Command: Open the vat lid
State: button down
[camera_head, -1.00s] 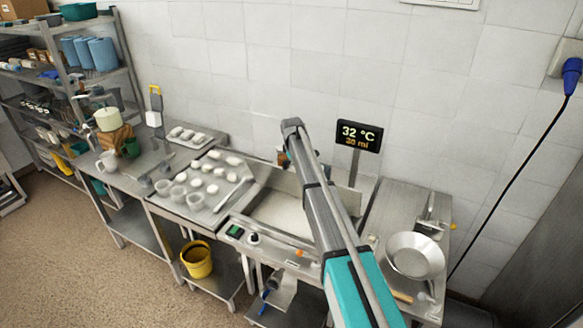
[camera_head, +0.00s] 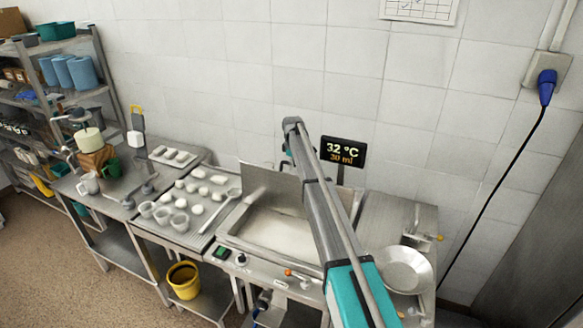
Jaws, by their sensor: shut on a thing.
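The vat (camera_head: 235,238) is a steel rectangular basin set in the counter at the centre, with pale contents. Its lid (camera_head: 262,190) is a flat grey panel standing raised, nearly upright, along the vat's back side, so the basin is uncovered. My arm crosses in front of the vat's right part and hides some of the vat and lid. My gripper (camera_head: 285,166) shows only as a small dark part at the lid's top edge, behind the arm. It is shut on the lid; its fingertips are mostly hidden.
A display (camera_head: 343,151) reading 32 °C stands right of the arm. A metal bowl (camera_head: 404,270) sits on the right counter. A tray (camera_head: 158,238) with cups and white pieces lies left of the vat. A yellow bucket (camera_head: 184,281) stands below. A tiled wall is close behind.

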jog(key=shift+w+a, duration=0.15)
jog(key=shift+a, duration=0.1)
jog(key=c, duration=0.7)
grip_release()
jog(key=shift+a+r, duration=0.1)
jog(key=shift+c, duration=0.2)
jog(key=shift+o, duration=0.7)
jog(key=shift+d, duration=0.2)
